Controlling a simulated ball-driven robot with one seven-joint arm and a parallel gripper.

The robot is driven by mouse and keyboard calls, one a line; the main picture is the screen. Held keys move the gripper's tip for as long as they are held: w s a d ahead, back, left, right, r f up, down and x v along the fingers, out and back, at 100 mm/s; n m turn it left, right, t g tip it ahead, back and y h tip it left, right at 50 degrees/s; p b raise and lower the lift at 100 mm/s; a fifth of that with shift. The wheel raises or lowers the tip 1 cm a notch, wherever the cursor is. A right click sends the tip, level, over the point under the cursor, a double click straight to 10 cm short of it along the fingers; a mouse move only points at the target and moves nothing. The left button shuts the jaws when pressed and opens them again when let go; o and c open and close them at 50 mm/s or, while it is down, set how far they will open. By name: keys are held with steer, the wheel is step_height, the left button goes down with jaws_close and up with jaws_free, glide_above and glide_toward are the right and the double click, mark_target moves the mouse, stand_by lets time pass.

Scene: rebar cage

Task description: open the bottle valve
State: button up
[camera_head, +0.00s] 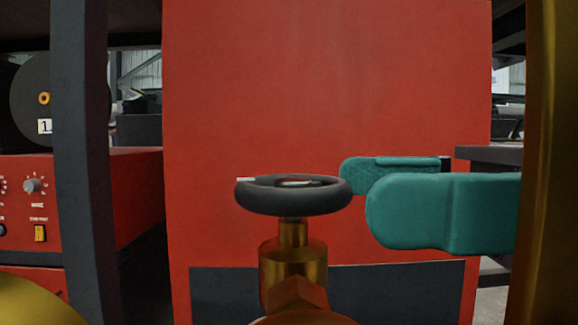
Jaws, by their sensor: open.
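The bottle valve stands upright at the lower middle of the head view. Its black round handwheel (293,195) sits level on a brass valve body (293,262). A pale mark shows on the wheel's left rim. An orange-red rounded top (303,319) shows below the valve; the rest of the bottle is out of frame. My gripper (357,191) reaches in from the right with two teal fingers, one nearer and one farther. They are apart and hold nothing. The fingertips are just right of the wheel at about its height. I cannot tell whether the far one touches the rim.
A large red panel (325,90) stands behind the valve, with a dark lower section. A dark upright post (82,160) stands at left, in front of a red machine (130,185) with knobs and a yellow switch. A gold upright borders the right edge.

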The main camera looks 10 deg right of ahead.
mark_target(294, 183)
steer(key=shift+p+x, duration=0.55)
steer(key=shift+x, duration=2.55)
steer(key=shift+c, duration=0.4)
steer(key=c, duration=0.9)
steer(key=shift+c, duration=0.2)
steer(key=shift+f+n+g+b, duration=0.15)
steer(key=shift+n+g+b, duration=0.2)
steer(key=shift+g, duration=0.15)
